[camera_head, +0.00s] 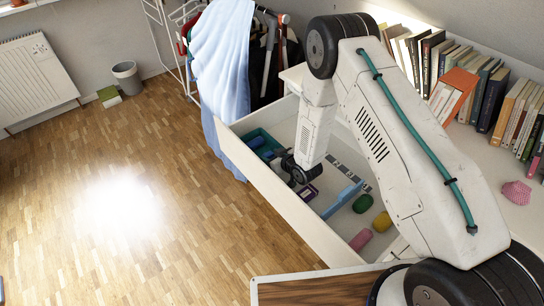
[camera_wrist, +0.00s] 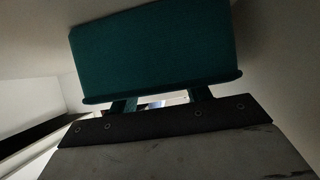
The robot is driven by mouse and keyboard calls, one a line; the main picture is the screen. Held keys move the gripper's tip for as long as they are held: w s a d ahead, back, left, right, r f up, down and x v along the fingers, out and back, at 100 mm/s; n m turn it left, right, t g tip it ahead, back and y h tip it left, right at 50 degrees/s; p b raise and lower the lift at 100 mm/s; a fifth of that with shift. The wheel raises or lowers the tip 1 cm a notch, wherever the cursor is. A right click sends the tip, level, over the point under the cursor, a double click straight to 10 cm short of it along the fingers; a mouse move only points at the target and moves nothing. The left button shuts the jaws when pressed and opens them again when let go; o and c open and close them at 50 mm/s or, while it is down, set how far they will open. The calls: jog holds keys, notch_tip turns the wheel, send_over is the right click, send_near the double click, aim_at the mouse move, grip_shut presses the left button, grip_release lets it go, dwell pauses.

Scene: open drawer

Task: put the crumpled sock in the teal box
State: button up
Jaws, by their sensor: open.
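The teal box (camera_head: 277,148) stands in the far left end of the open drawer, with a blue item in it. A crumpled pink thing, which looks like the sock (camera_head: 516,191), lies on the white top at the far right, well away from my gripper. My gripper (camera_head: 298,176) is low in the drawer, to the right of the teal box, open; its fingertips are hard to make out. In the wrist view a broad teal surface (camera_wrist: 155,45) is close above the gripper's dark edge; I cannot tell what it belongs to.
The white drawer (camera_head: 283,200) also holds a dark purple item (camera_head: 308,192), a long blue item (camera_head: 342,200), a green lump (camera_head: 362,203), a yellow lump (camera_head: 382,221) and a pink roll (camera_head: 361,239). Books (camera_head: 492,98) line the top. A blue cloth (camera_head: 222,70) hangs beside the drawer.

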jog(key=shift+r, duration=0.2)
jog(key=v, duration=1.2)
jog(key=w+d+r+m+g+h, duration=0.1)
jog(key=w+d+r+h, duration=0.15)
jog(key=r, duration=0.45)
jog(key=w+d+r+h, duration=0.1)
jog(key=d+r, duration=0.2)
jog(key=r, duration=0.4)
jog(key=s+d+r+m+g+h, duration=0.1)
jog(key=s+d+r, duration=0.2)
jog(key=r, duration=0.3)
jog(key=s+d+r+m+g+h, duration=0.1)
jog(key=s+d+r+h, duration=0.15)
jog(key=r, duration=0.35)
jog(key=s+d+r+m+g, duration=0.1)
jog(key=s+r, duration=0.4)
jog(key=s, duration=0.5)
jog(key=s+d+r+m+g, duration=0.1)
jog(key=s+r+g, duration=0.2)
jog(key=s, duration=0.7)
jog(key=s+d+r+m+g, duration=0.1)
jog(key=s+r+g, duration=0.1)
jog(key=s+r, duration=0.6)
jog(key=s, duration=0.2)
jog(key=shift+s+d+m, duration=0.35)
jog(key=shift+s+m, duration=0.05)
